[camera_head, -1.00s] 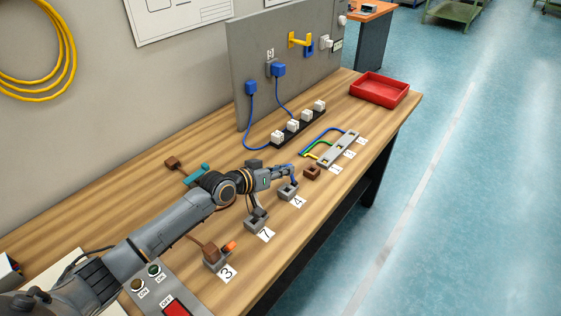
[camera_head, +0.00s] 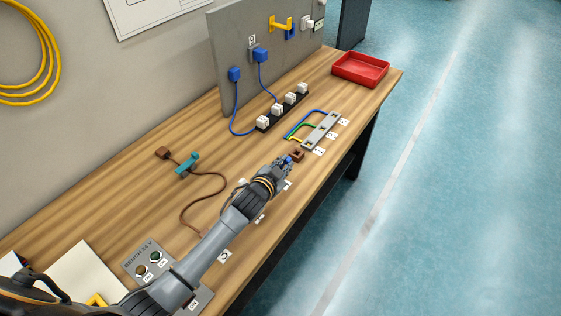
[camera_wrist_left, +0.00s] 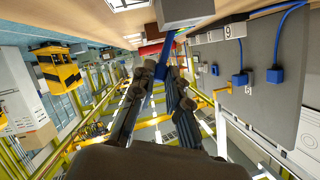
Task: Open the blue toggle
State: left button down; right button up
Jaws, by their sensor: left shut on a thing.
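My left gripper (camera_head: 283,165) is at the front part of the bench, with its arm reaching in from the lower left. Its fingers, also in the left wrist view (camera_wrist_left: 161,72), are shut on the blue toggle's lever (camera_wrist_left: 168,46). The lever comes out of a grey block (camera_wrist_left: 186,10) in that inverted view. In the head view only a small blue part (camera_head: 289,159) shows at the fingertips. My gripper and arm hide the toggle's base and most of the neighbouring toggles. My right gripper is not in view.
A brown block (camera_head: 298,154) sits just beyond the gripper. Behind it are a grey strip (camera_head: 321,131) with coloured wires, white plugs on a dark strip, and a red tray (camera_head: 361,68). The upright grey panel (camera_head: 220,60) stands behind.

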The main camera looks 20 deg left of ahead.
pick_arm(q)
jog(key=shift+s+d+f+m, duration=0.1)
jog(key=shift+d+f+m, duration=0.1)
jog(key=shift+m, duration=0.1)
dwell(0.4)
jog(key=c, duration=1.3)
grip_release()
jog(key=v, duration=1.2)
jog(key=shift+s+d+f, duration=0.1)
jog(key=shift+d, duration=0.1)
jog(key=shift+f, duration=0.1)
